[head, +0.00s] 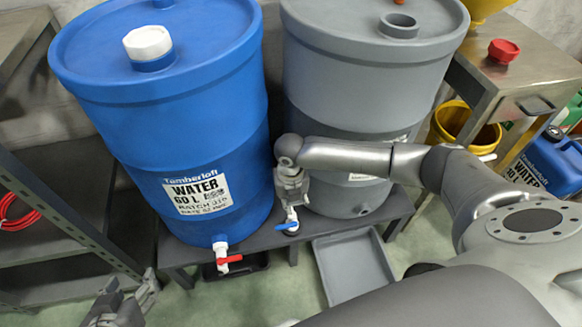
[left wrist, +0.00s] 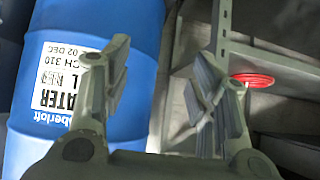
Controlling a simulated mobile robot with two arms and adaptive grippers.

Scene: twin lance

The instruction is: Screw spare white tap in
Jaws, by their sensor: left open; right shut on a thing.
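My right gripper (head: 291,197) points down in front of the gap between the two drums. It is shut on a white tap with a blue handle (head: 287,226), held near the bench's front edge. The grey drum (head: 350,90) has a small dark outlet (head: 363,210) low on its front, to the right of the held tap and apart from it. The blue drum (head: 190,120) has a white tap with a red handle (head: 223,258) at its base. My left gripper (head: 122,300) is open and empty at the lower left; its spread fingers also show in the left wrist view (left wrist: 165,95).
Both drums stand on a low grey bench (head: 335,225). A grey tray (head: 355,268) lies on the floor before it, and a dark tray (head: 236,268) sits under the red-handled tap. A metal rack (head: 65,225) with a red coil (head: 15,215) stands left. A yellow bucket (head: 447,123) is at right.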

